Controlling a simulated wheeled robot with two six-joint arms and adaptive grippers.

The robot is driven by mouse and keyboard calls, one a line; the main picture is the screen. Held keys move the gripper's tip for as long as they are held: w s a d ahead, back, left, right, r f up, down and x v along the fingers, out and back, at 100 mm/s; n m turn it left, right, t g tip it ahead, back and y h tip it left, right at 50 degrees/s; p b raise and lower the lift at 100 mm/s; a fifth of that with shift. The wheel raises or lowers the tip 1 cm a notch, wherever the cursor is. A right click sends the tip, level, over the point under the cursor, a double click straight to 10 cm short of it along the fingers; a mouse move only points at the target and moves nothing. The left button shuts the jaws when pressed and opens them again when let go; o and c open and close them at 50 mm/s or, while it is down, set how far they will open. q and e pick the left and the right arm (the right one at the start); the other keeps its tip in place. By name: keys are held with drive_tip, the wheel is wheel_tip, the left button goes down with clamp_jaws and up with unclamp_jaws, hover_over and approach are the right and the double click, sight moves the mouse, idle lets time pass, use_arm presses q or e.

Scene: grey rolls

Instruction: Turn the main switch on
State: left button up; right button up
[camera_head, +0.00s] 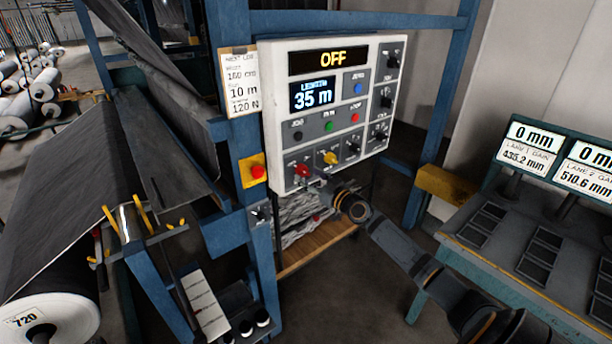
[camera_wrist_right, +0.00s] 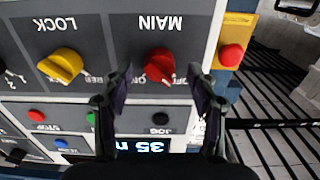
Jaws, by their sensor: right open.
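The main switch is a red rotary knob (camera_head: 302,171) at the lower left of the grey control panel (camera_head: 275,110). In the right wrist view, which shows the panel upside down, the red knob (camera_wrist_right: 160,66) sits under the label MAIN. Its white mark points to the lower right of that picture. My right gripper (camera_head: 320,181) is at the panel's lower edge, close to the knob. Its open fingers (camera_wrist_right: 160,82) lie on either side of the knob in the picture; I cannot tell whether they touch it. The panel's top display (camera_head: 332,59) reads OFF. My left gripper is not in view.
A yellow LOCK knob (camera_wrist_right: 62,66) is beside the main switch. A red button on a yellow box (camera_head: 257,171) is left of the panel. Blue frame posts flank the panel. A bench with displays (camera_head: 535,143) stands right; fabric rolls (camera_head: 50,318) are left.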

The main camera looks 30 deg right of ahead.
drive_tip(key=shift+w+r, duration=0.1)
drive_tip(key=shift+w, duration=0.95)
drive_tip(key=c, duration=1.2)
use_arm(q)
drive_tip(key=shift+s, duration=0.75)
